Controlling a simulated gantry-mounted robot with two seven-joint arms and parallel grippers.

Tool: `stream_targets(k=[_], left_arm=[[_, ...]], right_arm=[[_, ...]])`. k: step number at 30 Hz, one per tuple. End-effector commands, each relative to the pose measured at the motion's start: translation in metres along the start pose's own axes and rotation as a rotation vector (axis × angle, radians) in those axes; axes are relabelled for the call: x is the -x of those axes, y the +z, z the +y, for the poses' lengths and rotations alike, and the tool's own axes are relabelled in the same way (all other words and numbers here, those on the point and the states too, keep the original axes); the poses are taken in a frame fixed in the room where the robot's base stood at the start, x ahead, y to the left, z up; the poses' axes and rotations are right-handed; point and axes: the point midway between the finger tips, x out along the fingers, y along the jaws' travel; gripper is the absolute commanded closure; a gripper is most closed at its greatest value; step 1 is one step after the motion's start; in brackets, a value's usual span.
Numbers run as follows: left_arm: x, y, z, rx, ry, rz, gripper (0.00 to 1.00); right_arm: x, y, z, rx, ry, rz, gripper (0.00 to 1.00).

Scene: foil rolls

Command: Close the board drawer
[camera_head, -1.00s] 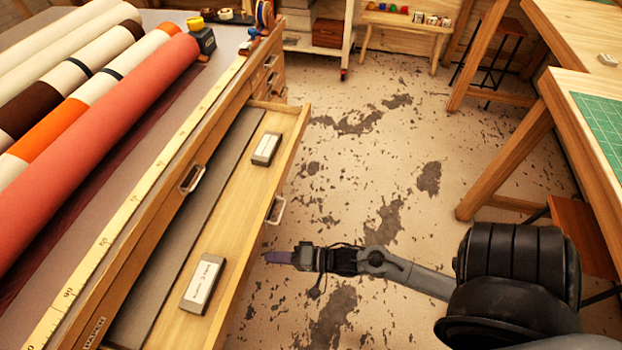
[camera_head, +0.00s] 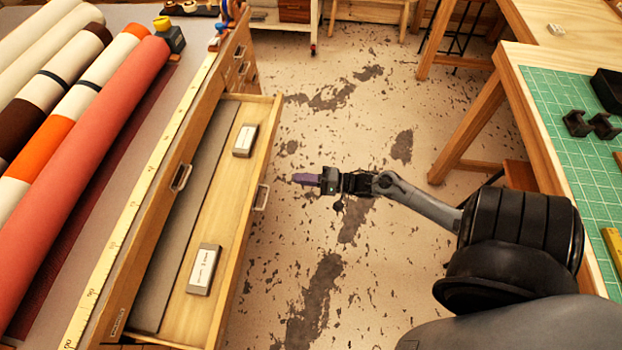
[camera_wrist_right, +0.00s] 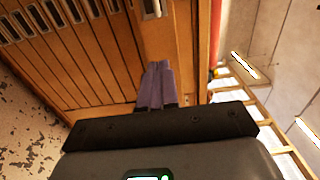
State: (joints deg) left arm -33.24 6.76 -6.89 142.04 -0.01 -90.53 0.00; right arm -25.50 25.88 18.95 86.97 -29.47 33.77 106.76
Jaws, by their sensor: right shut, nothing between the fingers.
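The board drawer (camera_head: 218,190) stands pulled out from the wooden cabinet on the left in the head view. A grey board and two small labelled boxes, one nearer (camera_head: 204,269) and one farther (camera_head: 245,140), lie in it. Its metal handle (camera_head: 261,197) is on the drawer's front. My right gripper (camera_head: 297,179) is shut and empty, to the right of the drawer front, with a gap between. In the right wrist view its purple fingers (camera_wrist_right: 155,88) are together, pointing toward wooden cabinet fronts. My left gripper is not in view.
Several fabric or foil rolls (camera_head: 90,130) lie on the cabinet top beside a yellow ruler strip (camera_head: 135,200). A workbench with a green cutting mat (camera_head: 570,130) stands at the right. The floor between is open.

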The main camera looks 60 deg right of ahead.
Motion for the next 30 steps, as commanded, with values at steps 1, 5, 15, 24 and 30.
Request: stream_targets(k=[1,5,15,24,30], left_arm=[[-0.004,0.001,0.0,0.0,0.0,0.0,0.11],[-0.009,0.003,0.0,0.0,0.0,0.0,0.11],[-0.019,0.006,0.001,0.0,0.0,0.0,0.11],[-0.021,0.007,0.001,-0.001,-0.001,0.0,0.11],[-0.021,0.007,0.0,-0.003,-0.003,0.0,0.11]], right_arm=[[-0.011,0.0,0.001,0.002,-0.004,-0.002,1.0],[-0.036,0.0,0.001,0.002,-0.004,-0.002,1.0],[-0.083,0.0,0.001,0.002,-0.002,-0.001,1.0],[-0.095,0.001,0.0,0.001,0.001,-0.001,1.0],[-0.095,0.001,0.0,0.001,0.001,-0.001,1.0]])
